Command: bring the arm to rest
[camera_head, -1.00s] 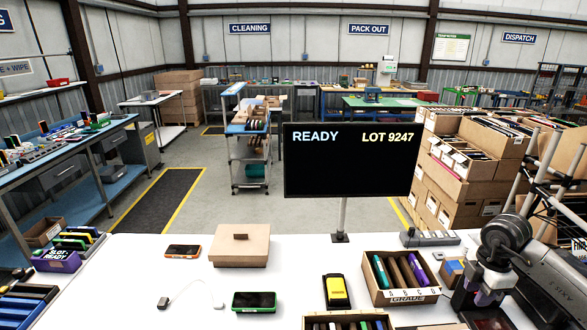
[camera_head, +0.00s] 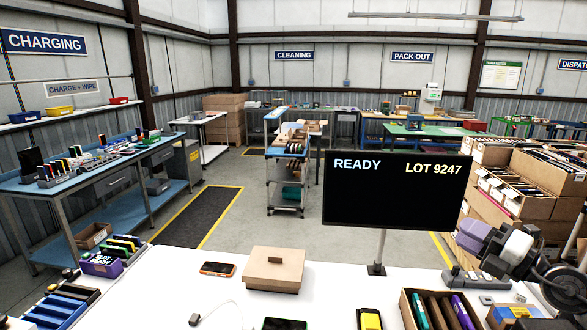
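My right arm comes in at the right edge of the head view, above the back right of the white table (camera_head: 215,275). My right gripper (camera_head: 470,237) is at the arm's purple and grey end, pointing left beside the lower right of the black screen. Its fingers are too small and unclear to tell open from shut, and I see nothing held. My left arm and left gripper are out of view.
A black screen (camera_head: 390,205) stands on a post at the table's back. Stacked cartons (camera_head: 530,200) stand behind my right arm.

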